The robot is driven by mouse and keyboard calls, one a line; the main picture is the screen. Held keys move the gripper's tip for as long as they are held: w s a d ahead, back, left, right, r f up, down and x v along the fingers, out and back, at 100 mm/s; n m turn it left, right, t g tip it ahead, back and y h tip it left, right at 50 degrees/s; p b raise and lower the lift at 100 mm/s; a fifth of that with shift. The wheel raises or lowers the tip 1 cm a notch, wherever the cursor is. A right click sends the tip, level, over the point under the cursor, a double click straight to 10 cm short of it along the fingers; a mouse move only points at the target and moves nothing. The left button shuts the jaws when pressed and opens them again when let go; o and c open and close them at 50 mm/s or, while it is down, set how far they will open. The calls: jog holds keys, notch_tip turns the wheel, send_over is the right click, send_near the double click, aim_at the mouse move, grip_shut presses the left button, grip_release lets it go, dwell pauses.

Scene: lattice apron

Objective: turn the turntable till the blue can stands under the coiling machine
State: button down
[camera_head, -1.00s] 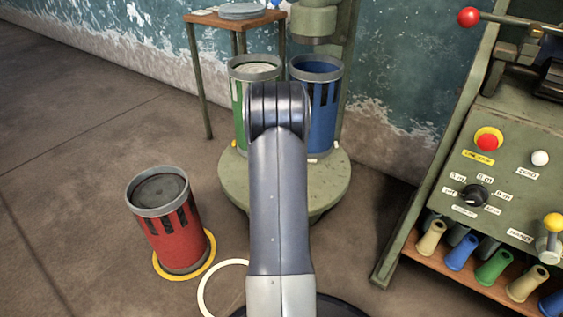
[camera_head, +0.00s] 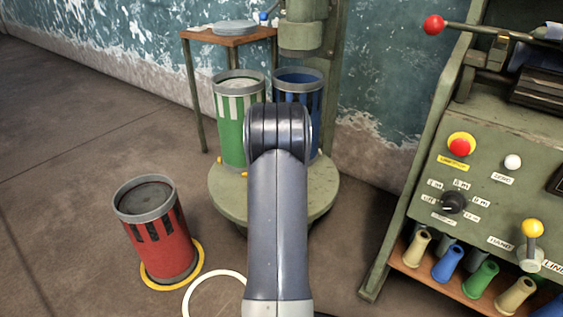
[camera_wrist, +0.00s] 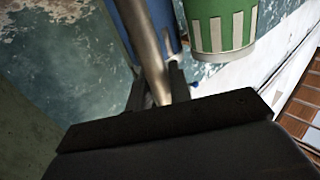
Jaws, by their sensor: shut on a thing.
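The turntable (camera_head: 228,190) is a round green plate on the floor, partly hidden by my arm. The green can (camera_head: 232,130), with white stripes, stands upright on its left. The blue can (camera_head: 310,90) stands upright farther back to the right, its lower part mostly hidden. The coiling machine (camera_head: 303,38) is a green head on a column, in line above the blue can; the depth between them is unclear. In the wrist view, my gripper (camera_wrist: 158,92) is shut on a metal bar (camera_wrist: 150,50) in front of the blue can (camera_wrist: 165,18). My arm hides the gripper in the head view.
A red can (camera_head: 157,235) stands on a yellow floor ring at the left, beside an empty white ring (camera_head: 213,288). A small table (camera_head: 230,38) stands behind. A control bench (camera_head: 480,170) with knobs and colored bobbins fills the right.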

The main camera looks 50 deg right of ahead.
jog(key=shift+s+d, duration=0.2)
jog(key=c, duration=1.3)
grip_release()
jog(key=shift+s, duration=0.1)
jog(key=shift+c, duration=0.2)
jog(key=p+v, duration=0.2)
jog(key=v, duration=0.8)
jog(key=shift+s+a, duration=0.2)
jog(key=shift+a, duration=0.15)
